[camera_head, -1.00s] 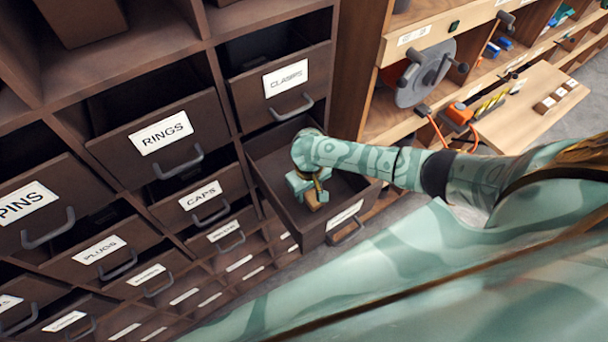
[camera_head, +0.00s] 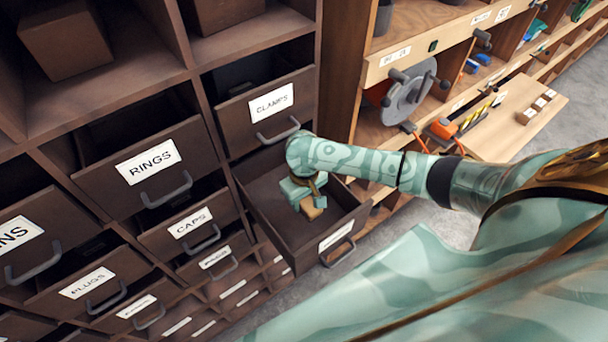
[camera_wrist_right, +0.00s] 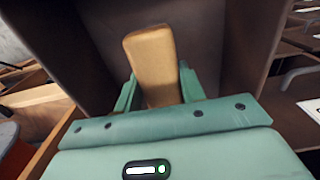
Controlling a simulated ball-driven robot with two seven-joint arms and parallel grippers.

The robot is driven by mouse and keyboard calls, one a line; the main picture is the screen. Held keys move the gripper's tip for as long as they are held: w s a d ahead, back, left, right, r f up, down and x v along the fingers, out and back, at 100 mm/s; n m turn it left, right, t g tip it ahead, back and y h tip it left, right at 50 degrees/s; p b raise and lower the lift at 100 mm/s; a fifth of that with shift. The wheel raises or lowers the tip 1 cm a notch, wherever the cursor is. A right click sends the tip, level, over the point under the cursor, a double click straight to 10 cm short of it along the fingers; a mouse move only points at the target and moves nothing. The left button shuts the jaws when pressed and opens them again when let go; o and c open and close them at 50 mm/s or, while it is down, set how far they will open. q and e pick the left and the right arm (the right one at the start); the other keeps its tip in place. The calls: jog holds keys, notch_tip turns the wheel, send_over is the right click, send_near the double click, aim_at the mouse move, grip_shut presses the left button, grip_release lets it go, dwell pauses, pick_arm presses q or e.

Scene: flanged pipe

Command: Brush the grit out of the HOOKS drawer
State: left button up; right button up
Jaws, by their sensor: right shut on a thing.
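A dark brown drawer (camera_head: 308,258) is pulled out in the head view, below the CLAMPS drawer. The text on its white label is too blurred to read. My right gripper (camera_head: 308,200) is inside the drawer's opening, shut on a tan wooden block-like piece (camera_head: 316,213), probably the brush. In the right wrist view the piece (camera_wrist_right: 152,58) stands up between the two green fingers (camera_wrist_right: 157,94), with the drawer's dark inside behind it. Bristles are not visible. I cannot make out grit on the drawer floor. My left gripper is not in view.
The CLAMPS drawer (camera_head: 245,112), RINGS drawer (camera_head: 110,180) and CAPS drawer (camera_head: 165,240) also stand partly open around it. A wooden shelf with a grey reel (camera_head: 408,95) is at right. A pull-out board (camera_head: 505,120) holds small blocks.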

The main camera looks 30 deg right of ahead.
notch_tip(320, 180, up, 9)
jog(key=shift+r, duration=0.2)
dwell(0.4)
dwell(0.4)
